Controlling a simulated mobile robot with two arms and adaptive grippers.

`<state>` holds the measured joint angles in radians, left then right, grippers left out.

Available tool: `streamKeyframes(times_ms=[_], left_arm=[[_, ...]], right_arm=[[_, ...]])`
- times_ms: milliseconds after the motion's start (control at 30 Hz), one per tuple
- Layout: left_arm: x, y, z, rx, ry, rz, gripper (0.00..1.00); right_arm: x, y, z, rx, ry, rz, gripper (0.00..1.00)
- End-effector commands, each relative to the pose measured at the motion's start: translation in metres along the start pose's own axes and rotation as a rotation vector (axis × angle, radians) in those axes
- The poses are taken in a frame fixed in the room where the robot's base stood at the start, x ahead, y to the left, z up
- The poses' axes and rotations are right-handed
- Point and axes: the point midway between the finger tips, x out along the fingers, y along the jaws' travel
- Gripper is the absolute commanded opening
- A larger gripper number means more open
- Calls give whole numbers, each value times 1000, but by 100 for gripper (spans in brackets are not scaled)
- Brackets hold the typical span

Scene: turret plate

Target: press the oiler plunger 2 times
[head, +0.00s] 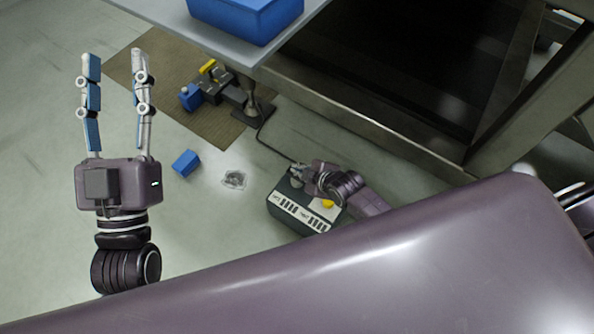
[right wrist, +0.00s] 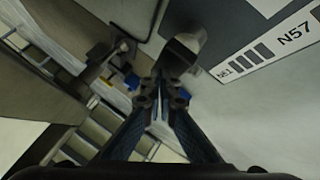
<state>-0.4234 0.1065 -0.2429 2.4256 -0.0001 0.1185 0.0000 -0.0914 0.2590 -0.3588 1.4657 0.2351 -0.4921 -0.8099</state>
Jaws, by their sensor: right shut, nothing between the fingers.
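A dark grey box (head: 290,208) with white label strips and a yellow spot stands on the floor at the lower middle of the head view. In the right wrist view its face (right wrist: 245,20) shows the marking N57. A short grey knob (right wrist: 187,50) sticks out by the box there and may be the oiler plunger; I cannot be sure. My right gripper (head: 297,170) is shut and empty over the box, its fingertips close to the knob in the right wrist view (right wrist: 163,85). I cannot tell whether they touch. My left gripper (head: 112,56) is open and empty, fingers upward.
A table (head: 290,42) with a blue bin (head: 245,18) is at the top. A small blue block (head: 186,163) and a clear bag (head: 233,179) lie on the floor. A cable runs toward the box.

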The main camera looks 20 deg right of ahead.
Motion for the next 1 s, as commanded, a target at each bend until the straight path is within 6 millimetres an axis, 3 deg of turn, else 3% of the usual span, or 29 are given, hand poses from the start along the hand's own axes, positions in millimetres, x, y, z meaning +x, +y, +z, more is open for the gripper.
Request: streamKeyframes(times_ms=[1000], left_arm=[[0, 1, -13, -2, 60, 3, 40]], right_arm=[[3, -2, 3, -1, -1, 0, 0]])
